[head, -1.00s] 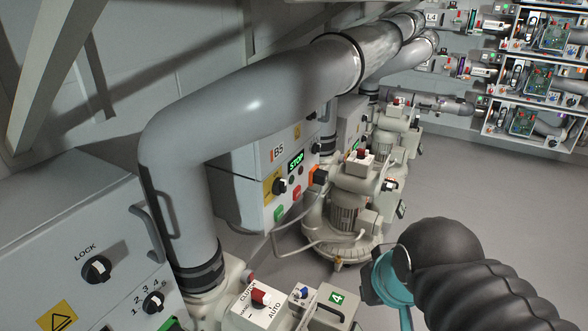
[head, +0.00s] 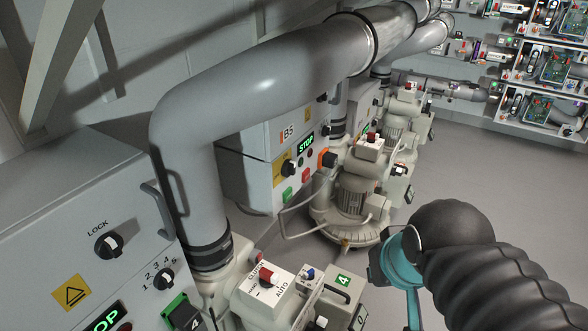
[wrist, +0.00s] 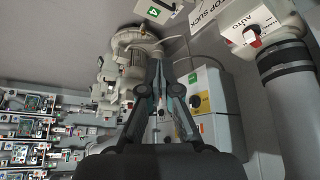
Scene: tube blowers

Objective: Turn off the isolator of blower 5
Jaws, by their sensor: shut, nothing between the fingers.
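The grey blower 5 cabinet, marked B5 (head: 287,133), stands in the middle of the head view. On its front are a black rotary knob on a yellow plate (head: 289,168), a lit green STOP display (head: 306,142), green and red buttons, and an orange-red switch (head: 326,160) on the side edge. Which of these is the isolator I cannot tell for sure. The cabinet also shows in the wrist view (wrist: 212,115), upside down, right of my gripper. My gripper (wrist: 158,66) is shut and empty, apart from the cabinet. Its fingertips are not clear in the head view.
A large grey pipe (head: 190,180) arches across the left. The near cabinet (head: 70,215) carries LOCK and numbered knobs. A blower with green label 4 (head: 344,280) stands in front. Another blower (head: 355,195) is beside the B5 cabinet. Floor (head: 490,190) is clear on the right.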

